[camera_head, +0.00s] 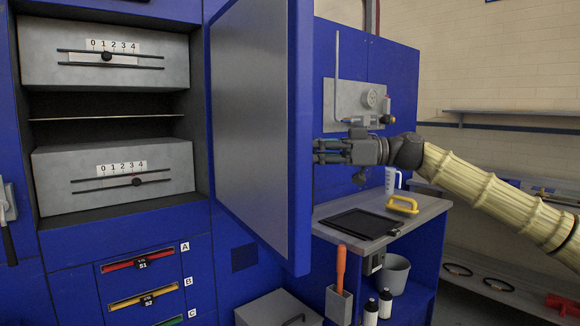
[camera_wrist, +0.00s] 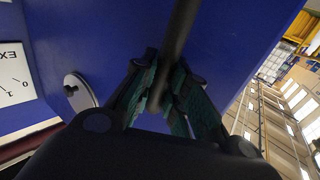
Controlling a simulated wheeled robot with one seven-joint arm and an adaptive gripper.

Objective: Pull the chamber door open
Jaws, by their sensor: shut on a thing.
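The chamber door (camera_head: 255,110) stands swung well open, its grey inner panel and blue edge facing the head camera. In the wrist view my gripper (camera_wrist: 168,85) is shut on a dark bar handle (camera_wrist: 182,30) against the door's blue outer face (camera_wrist: 110,35). The head view hides the handle behind the door.
A grey-topped side bench (camera_head: 430,208) stands right of the door, with a black tray (camera_head: 358,223), yellow handle (camera_head: 403,205) and clear jug (camera_head: 391,180). An orange-handled tool (camera_head: 341,265) and bucket (camera_head: 393,276) are below. Coloured slots (camera_head: 140,262) sit under the chamber.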

